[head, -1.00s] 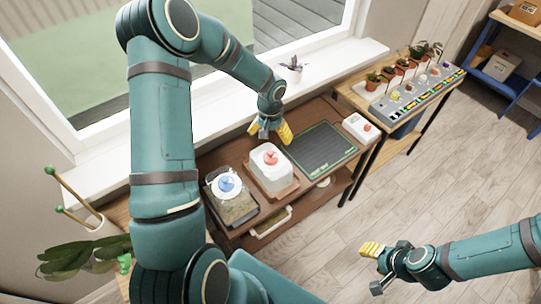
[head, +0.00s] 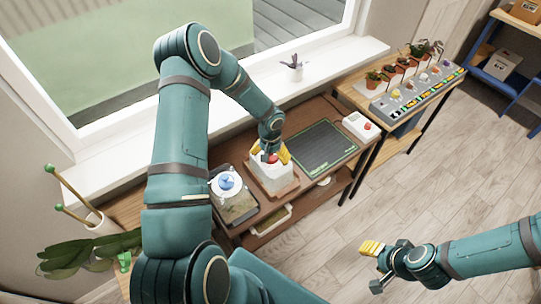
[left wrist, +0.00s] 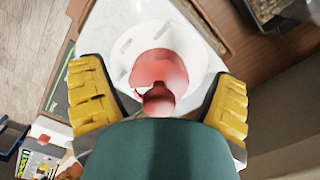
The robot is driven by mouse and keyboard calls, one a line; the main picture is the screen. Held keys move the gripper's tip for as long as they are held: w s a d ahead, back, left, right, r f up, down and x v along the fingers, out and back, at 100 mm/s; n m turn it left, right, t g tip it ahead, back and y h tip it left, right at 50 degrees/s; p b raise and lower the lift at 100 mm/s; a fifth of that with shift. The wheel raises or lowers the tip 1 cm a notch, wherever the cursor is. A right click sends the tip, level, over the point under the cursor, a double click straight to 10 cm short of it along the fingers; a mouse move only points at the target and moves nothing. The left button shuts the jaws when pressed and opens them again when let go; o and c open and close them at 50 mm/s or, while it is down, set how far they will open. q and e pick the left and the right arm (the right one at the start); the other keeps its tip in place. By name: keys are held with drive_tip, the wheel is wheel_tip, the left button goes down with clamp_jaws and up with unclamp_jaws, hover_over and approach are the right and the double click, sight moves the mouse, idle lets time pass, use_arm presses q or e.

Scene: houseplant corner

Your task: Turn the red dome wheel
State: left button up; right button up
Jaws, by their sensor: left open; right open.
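The red dome wheel (head: 269,158) sits on top of a white domed box (head: 271,177) on the brown shelf. In the left wrist view the red wheel (left wrist: 158,68) lies on a round white top, between the yellow fingers. My left gripper (head: 271,152) is open above the white box, one finger on each side of the wheel. Whether the fingers touch it I cannot tell. My right gripper (head: 372,267) is open and empty over the floor at the lower right.
A glass container with a blue wheel (head: 227,181) stands left of the white box. A dark green mat (head: 323,148) lies to its right, then a small white box with a red button (head: 361,126). Potted plants (head: 374,79) stand on the further table. A windowsill runs behind.

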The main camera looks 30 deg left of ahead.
use_arm(q)
drive_tip(key=c, duration=1.2)
drive_tip(key=shift+m+b, duration=0.3)
drive_tip(key=shift+m, duration=0.4)
drive_tip(key=m+b, duration=0.1)
drive_tip(key=m, duration=0.1)
drive_tip(key=shift+m, duration=0.4)
drive_tip(key=m+b, duration=0.1)
drive_tip(key=m, duration=0.4)
drive_tip(key=shift+a, duration=0.15)
drive_tip(key=m, duration=0.5)
drive_tip(key=shift+w+a+m, duration=0.1)
drive_tip(key=shift+m, duration=0.3)
drive_tip(key=m, duration=0.4)
drive_tip(key=shift+w+m, duration=0.1)
drive_tip(key=shift+m, duration=0.3)
